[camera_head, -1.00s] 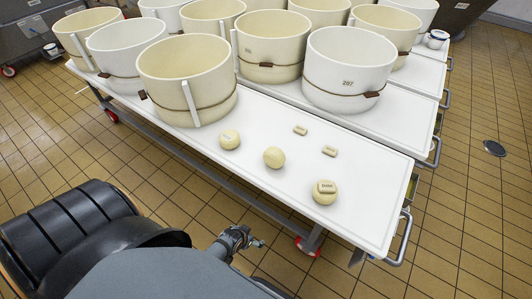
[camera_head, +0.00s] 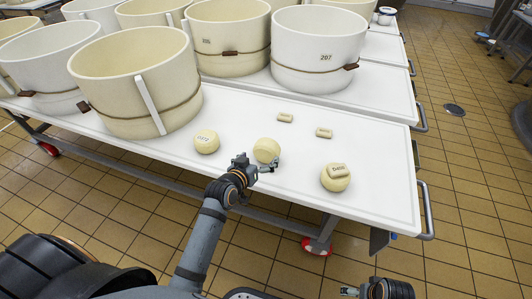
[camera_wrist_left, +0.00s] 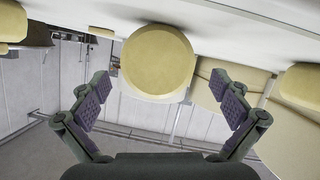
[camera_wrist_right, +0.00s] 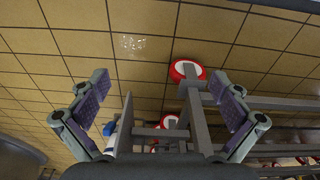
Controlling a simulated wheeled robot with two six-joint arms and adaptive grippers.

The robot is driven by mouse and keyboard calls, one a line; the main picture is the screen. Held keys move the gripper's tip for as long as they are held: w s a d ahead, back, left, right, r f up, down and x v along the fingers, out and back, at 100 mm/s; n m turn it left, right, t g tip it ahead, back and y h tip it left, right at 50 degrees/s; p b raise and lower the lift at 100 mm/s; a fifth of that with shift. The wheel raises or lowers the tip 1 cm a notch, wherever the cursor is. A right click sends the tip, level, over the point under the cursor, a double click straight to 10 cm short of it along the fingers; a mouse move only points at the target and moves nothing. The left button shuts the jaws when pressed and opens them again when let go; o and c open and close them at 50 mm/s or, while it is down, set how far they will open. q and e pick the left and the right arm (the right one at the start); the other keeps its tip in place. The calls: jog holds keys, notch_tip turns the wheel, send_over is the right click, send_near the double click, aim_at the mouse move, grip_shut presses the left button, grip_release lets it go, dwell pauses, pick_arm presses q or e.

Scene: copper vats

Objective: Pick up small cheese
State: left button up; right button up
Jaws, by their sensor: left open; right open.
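Three round pale-yellow cheeses lie on the white table. The middle cheese (camera_head: 267,149) is just beyond my left gripper (camera_head: 258,166), which is open and empty at the table's front edge. In the left wrist view this cheese (camera_wrist_left: 158,60) is centred ahead of the spread fingers; I cannot tell whether they touch it. The left cheese (camera_head: 206,142) stands apart. The right cheese (camera_head: 335,181) has a small oblong piece (camera_head: 337,170) on top. Two more small oblong pieces (camera_head: 285,118) (camera_head: 324,132) lie behind. My right gripper (camera_head: 348,291) is open and empty, low in front of the table.
Large cream vats (camera_head: 135,85) and a white vat (camera_head: 315,50) stand behind the cheeses. The table (camera_head: 385,190) has a metal handle (camera_head: 427,210) at its right end and red-rimmed wheels (camera_head: 316,246) below.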

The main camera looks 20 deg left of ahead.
aim_at(267, 142)
pick_arm(q)
jog(key=shift+w+f, duration=0.1)
jog(key=shift+w, duration=0.15)
jog(key=b+x, duration=0.2)
jog(key=x, duration=0.3)
jog(key=shift+d, duration=0.15)
pick_arm(e)
jog(key=r, duration=0.1)
jog(key=a+r, duration=0.1)
jog(key=r, duration=0.3)
jog(key=shift+s+a, duration=0.15)
jog(key=shift+s, duration=0.15)
pick_arm(q)
jog(key=shift+c, duration=0.4)
jog(key=c, duration=1.4)
jog(key=shift+r, duration=0.4)
notch_tip(267, 142, up, 9)
jog(key=p, duration=0.3)
jog(key=shift+p, duration=0.35)
jog(key=shift+r, duration=0.2)
pick_arm(e)
notch_tip(267, 142, down, 10)
jog(key=d, duration=0.2)
jog(key=shift+d+r, duration=0.2)
jog(key=shift+d, duration=0.05)
